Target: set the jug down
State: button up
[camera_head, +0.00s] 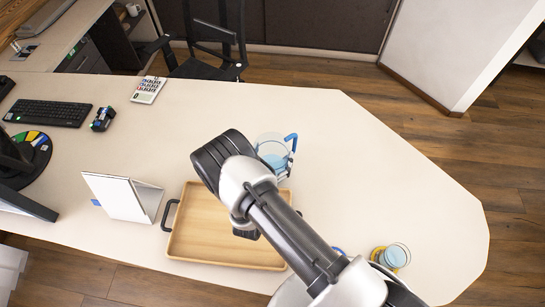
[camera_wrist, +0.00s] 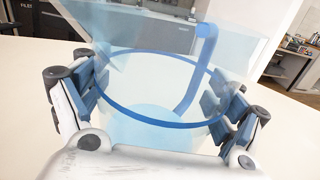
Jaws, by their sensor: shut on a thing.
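The jug (camera_head: 272,152) is clear, with pale blue liquid and a blue handle on its right side. In the head view it shows just beyond my wrist, over the desk near the tray's far right corner. In the wrist view the jug (camera_wrist: 150,122) fills the middle, with a blue band around it. My gripper (camera_wrist: 158,90) is shut on the jug, with a finger on each side of its body. My wrist hides part of the jug in the head view. I cannot tell whether its base touches the desk.
A wooden tray (camera_head: 207,240) with dark handles lies on the pale desk (camera_head: 370,150), partly under my arm. A glass (camera_head: 394,256) of bluish liquid stands at the right front. A white stand (camera_head: 118,197), calculator (camera_head: 148,90) and keyboard (camera_head: 47,113) are left.

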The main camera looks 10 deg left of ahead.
jog(key=shift+f, duration=0.6)
jog(key=shift+f, duration=0.1)
jog(key=shift+f+b, duration=0.15)
jog(key=shift+b, duration=0.15)
jog(key=o, duration=1.5)
jog(key=s+p, duration=0.1)
jog(key=s, duration=0.4)
jog(key=s+a, duration=0.1)
jog(key=s, duration=0.5)
jog(key=s+r+p, duration=0.1)
jog(key=s, duration=0.5)
jog(key=shift+s+a+p, duration=0.2)
jog(key=shift+a+p, duration=0.15)
jog(key=shift+a, duration=0.05)
